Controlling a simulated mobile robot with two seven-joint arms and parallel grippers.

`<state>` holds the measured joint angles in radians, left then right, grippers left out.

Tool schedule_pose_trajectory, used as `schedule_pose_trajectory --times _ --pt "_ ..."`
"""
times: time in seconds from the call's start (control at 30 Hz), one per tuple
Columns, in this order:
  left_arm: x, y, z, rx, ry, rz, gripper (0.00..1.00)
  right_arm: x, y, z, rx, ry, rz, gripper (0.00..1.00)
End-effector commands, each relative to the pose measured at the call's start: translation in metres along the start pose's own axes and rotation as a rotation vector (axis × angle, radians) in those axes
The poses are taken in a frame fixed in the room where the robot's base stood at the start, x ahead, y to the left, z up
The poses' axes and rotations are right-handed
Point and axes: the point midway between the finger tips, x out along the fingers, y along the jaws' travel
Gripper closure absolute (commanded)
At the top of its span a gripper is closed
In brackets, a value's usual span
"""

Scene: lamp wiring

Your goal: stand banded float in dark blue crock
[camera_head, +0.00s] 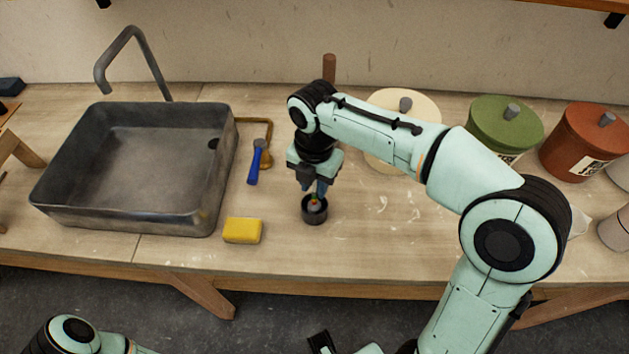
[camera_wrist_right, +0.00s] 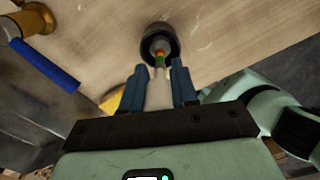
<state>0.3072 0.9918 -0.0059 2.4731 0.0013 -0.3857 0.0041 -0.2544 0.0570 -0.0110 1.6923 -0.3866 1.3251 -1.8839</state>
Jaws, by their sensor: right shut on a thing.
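The crock (camera_head: 306,216) is a small, dark, round pot on the worktop in the head view. It looks nearly black. It also shows in the wrist view (camera_wrist_right: 174,42). The banded float (camera_head: 315,204) is slim, with red, yellow and green bands and a pale stem, clearest in the wrist view (camera_wrist_right: 159,62). My right gripper (camera_head: 320,188) points down over the crock and is shut on the float's stem, between blue fingers in the wrist view (camera_wrist_right: 157,85). The float's grey lower end is at the crock's mouth; its depth inside is hard to tell.
A yellow sponge (camera_head: 242,231) and a blue-handled tool (camera_head: 254,168) lie left of the crock. A grey sink (camera_head: 130,221) stands further left. Cream, green (camera_head: 506,125) and red-brown (camera_head: 583,145) lidded pots stand at the back right. The worktop right of the crock is clear.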

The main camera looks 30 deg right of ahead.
Motion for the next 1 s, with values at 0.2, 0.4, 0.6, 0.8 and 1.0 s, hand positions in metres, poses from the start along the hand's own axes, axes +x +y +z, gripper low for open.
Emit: schedule_pose_trajectory --times 0.2,0.4,0.6,0.8,1.0 --pt "0.003 -0.001 0.000 0.000 -0.001 0.000 0.05 0.005 0.000 0.000 0.000 0.000 0.000 1.00" --pt "0.005 -0.002 0.001 -0.001 -0.002 -0.001 0.05 0.009 0.000 0.000 0.000 0.000 0.000 1.00" --pt "0.006 -0.003 0.001 -0.001 -0.003 -0.001 0.05 0.012 0.000 0.000 0.000 0.000 0.000 0.62" --pt "0.006 -0.003 0.001 -0.001 -0.002 -0.001 0.05 0.011 0.000 0.000 0.000 0.000 0.000 0.42" --pt "0.005 -0.002 0.001 -0.001 -0.002 -0.001 0.05 0.009 0.000 0.000 0.000 0.000 0.000 0.42"
